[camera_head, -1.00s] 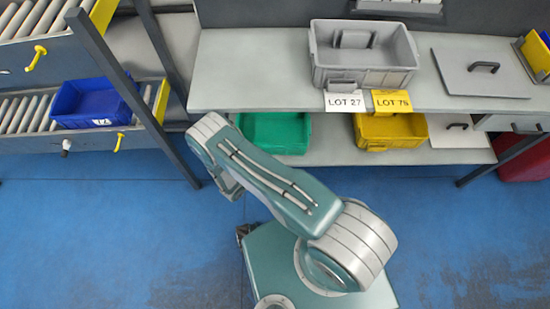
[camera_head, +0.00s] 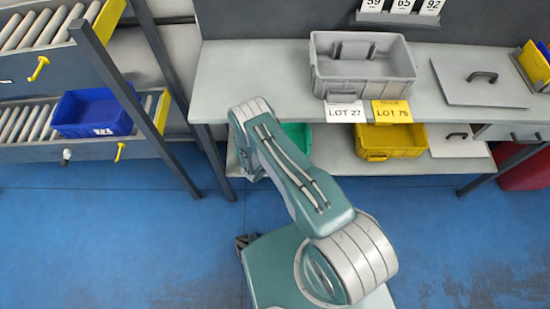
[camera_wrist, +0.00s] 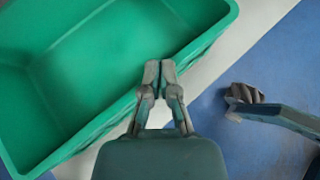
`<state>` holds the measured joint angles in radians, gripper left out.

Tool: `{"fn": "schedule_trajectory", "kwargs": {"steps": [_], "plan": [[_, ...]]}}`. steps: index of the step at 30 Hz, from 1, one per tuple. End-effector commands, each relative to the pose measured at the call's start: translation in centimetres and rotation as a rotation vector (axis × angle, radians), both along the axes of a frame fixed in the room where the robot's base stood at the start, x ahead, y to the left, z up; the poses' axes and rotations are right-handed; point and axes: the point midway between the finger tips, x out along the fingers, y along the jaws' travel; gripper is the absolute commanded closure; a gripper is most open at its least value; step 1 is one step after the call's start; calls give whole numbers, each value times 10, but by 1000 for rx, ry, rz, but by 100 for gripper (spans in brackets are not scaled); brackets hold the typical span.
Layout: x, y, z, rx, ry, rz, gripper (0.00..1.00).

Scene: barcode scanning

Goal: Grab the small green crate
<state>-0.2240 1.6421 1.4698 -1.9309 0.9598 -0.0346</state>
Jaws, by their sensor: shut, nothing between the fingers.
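The small green crate (camera_head: 297,137) sits on the lower shelf of the workbench, mostly hidden behind my arm in the head view. In the wrist view the open, empty green crate (camera_wrist: 128,52) fills the upper left. My gripper (camera_wrist: 160,68) is shut with nothing between its fingers. Its fingertips show over the crate's near rim in that view; I cannot tell whether they touch it. In the head view the gripper is hidden by my arm.
A yellow crate (camera_head: 390,143) stands right of the green one on the lower shelf (camera_head: 350,168). A grey crate (camera_head: 362,85) and a grey lid (camera_head: 492,82) rest on the benchtop. A blue crate (camera_head: 91,112) sits on the roller rack at left. Blue floor in front is free.

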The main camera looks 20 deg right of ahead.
Motion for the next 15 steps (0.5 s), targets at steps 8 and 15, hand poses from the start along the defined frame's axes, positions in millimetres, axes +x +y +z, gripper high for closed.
{"fn": "schedule_trajectory", "kwargs": {"steps": [8, 15], "plan": [[0, 1, -8, 2, 2, 1, 100], [-4, 4, -10, 5, 7, 2, 100]]}}
